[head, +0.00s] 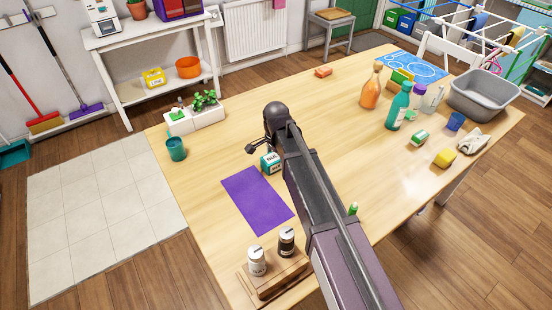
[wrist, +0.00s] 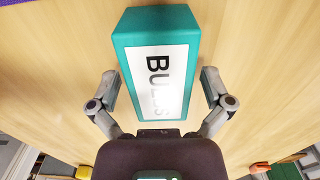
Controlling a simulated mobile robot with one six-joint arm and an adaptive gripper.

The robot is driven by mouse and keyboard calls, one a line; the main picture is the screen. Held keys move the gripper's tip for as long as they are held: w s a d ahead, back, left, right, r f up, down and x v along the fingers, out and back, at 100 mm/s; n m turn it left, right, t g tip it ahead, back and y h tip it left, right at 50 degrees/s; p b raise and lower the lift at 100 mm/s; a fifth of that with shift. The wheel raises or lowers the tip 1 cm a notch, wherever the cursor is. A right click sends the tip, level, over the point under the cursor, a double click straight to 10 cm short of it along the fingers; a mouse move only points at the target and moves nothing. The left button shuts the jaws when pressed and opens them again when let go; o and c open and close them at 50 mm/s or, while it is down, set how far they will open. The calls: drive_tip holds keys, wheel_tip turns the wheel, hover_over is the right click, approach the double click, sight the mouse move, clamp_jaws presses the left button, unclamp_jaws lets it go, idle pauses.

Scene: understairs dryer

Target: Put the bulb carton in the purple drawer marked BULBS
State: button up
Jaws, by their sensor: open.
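The bulb carton (wrist: 160,65) is teal with a white label reading BULBS, partly covered at its lower end by my gripper's body in the wrist view. In the head view the carton (head: 270,164) stands on the wooden table, partly hidden by my arm. My gripper (wrist: 160,88) is open, with one finger on each side of the carton and gaps showing on both sides. In the head view my gripper (head: 257,148) is beside the carton, partly hidden by the arm. No drawer marked BULBS can be made out. A purple-fronted unit (head: 183,9) on the back shelf is cut off by the top edge.
A purple mat (head: 257,200) lies left of the carton. A teal cup (head: 176,149) and white planter (head: 207,117) stand on the table's left. Two jars (head: 257,262) stand on a wooden stand in front. Bottles (head: 398,108) and a grey basin (head: 483,95) are at right.

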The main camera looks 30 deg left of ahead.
sight(276, 156)
drive_tip(key=shift+r, duration=0.1)
wheel_tip(276, 156, up, 12)
drive_tip(key=p, duration=1.2)
idle(1.1)
drive_tip(key=w+d+n, duration=0.1)
drive_tip(key=w+d, duration=0.1)
drive_tip(key=d, duration=1.2)
drive_tip(key=w+d+n, duration=0.2)
drive_tip(key=d, duration=1.2)
drive_tip(key=s+d+n, duration=0.1)
drive_tip(key=s+d, duration=0.2)
drive_tip(key=d, duration=0.8)
drive_tip(key=s+d+n, duration=0.1)
drive_tip(key=s+d, duration=0.2)
drive_tip(key=d, duration=0.8)
drive_tip(key=shift+s+d, duration=0.35)
drive_tip(key=shift+a, duration=0.1)
